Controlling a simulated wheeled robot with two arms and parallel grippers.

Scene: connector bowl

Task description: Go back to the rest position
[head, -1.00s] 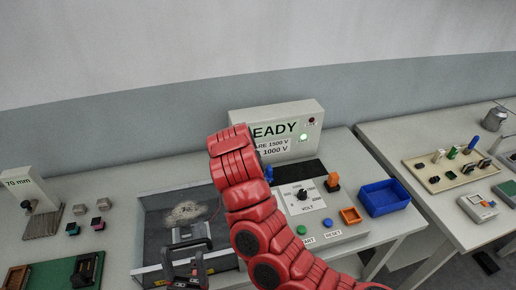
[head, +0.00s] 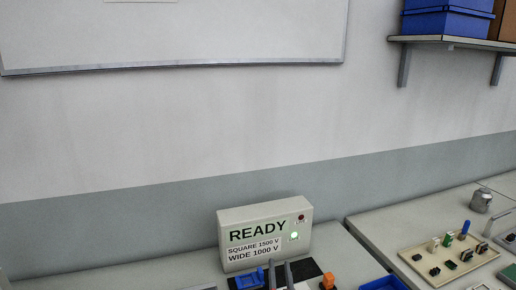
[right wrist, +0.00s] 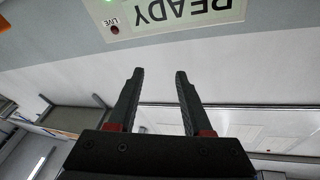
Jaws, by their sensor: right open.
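My right gripper (head: 279,264) shows at the bottom edge of the head view, its two dark fingers pointing up in front of the grey READY box (head: 265,233). The fingers are apart with nothing between them. The right wrist view also shows the open, empty gripper (right wrist: 160,73), with the READY box (right wrist: 175,14) upside down beyond it and apart from the fingertips. My left gripper is not in view.
The box's green lamp (head: 295,236) is lit. A blue part (head: 249,279), an orange part (head: 328,281) and a blue bin (head: 384,284) are at the bottom. A beige board (head: 416,261) with several small parts lies at right. A wall shelf (head: 452,43) holds blue boxes.

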